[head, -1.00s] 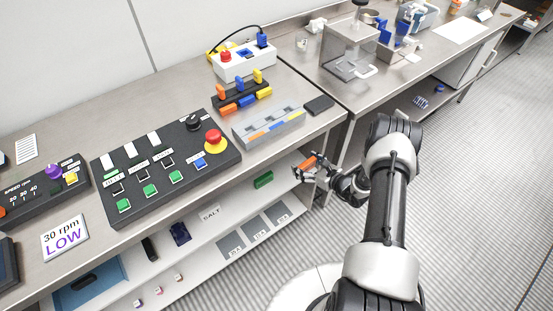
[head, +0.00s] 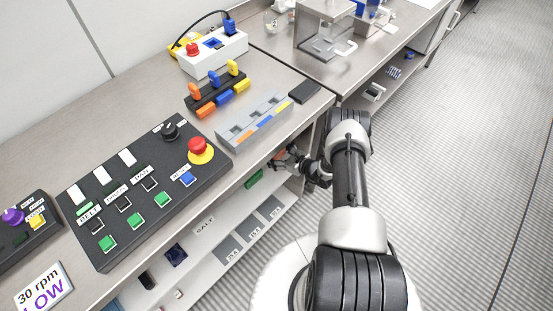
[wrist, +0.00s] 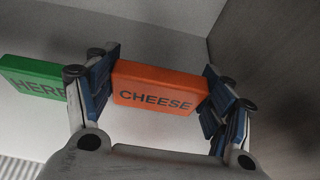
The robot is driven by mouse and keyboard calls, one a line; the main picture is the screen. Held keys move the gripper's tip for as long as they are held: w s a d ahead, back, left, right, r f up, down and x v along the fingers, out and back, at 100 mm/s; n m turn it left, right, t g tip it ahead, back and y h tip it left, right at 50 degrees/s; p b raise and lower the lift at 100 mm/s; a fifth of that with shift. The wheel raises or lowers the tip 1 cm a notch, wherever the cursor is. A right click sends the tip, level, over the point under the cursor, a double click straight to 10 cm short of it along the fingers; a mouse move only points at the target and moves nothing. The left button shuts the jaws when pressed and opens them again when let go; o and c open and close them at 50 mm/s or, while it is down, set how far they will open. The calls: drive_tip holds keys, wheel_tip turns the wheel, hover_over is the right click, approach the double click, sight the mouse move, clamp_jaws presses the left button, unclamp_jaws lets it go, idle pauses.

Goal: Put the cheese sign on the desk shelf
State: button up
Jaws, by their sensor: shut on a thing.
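The orange cheese sign (wrist: 158,92) is between the blue-padded fingers of my gripper (wrist: 161,92) in the wrist view, its lettering facing the camera. My gripper is shut on it at both ends. In the head view my gripper (head: 287,157) is at the right end of the desk shelf (head: 219,219), below the desk top, and a bit of the orange sign (head: 278,154) shows beside it. The green herb sign (wrist: 34,78) is just left of my gripper in the wrist view, partly hidden by a finger. It also shows on the shelf in the head view (head: 254,179).
The desk top's front edge (head: 235,186) overhangs the shelf. A salt label (head: 204,225) and grey marked squares (head: 252,232) lie along the shelf. A grey side wall (wrist: 270,80) stands close right of my gripper. The desk top holds a button panel (head: 140,195) and a grey rack (head: 255,121).

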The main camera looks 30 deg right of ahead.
sight(279, 158)
wheel_tip(279, 158, down, 3)
drive_tip(key=shift+f+b, duration=0.1)
drive_tip(key=shift+b, duration=0.45)
drive_tip(key=o, duration=1.2)
drive_tip(key=shift+c, duration=0.2)
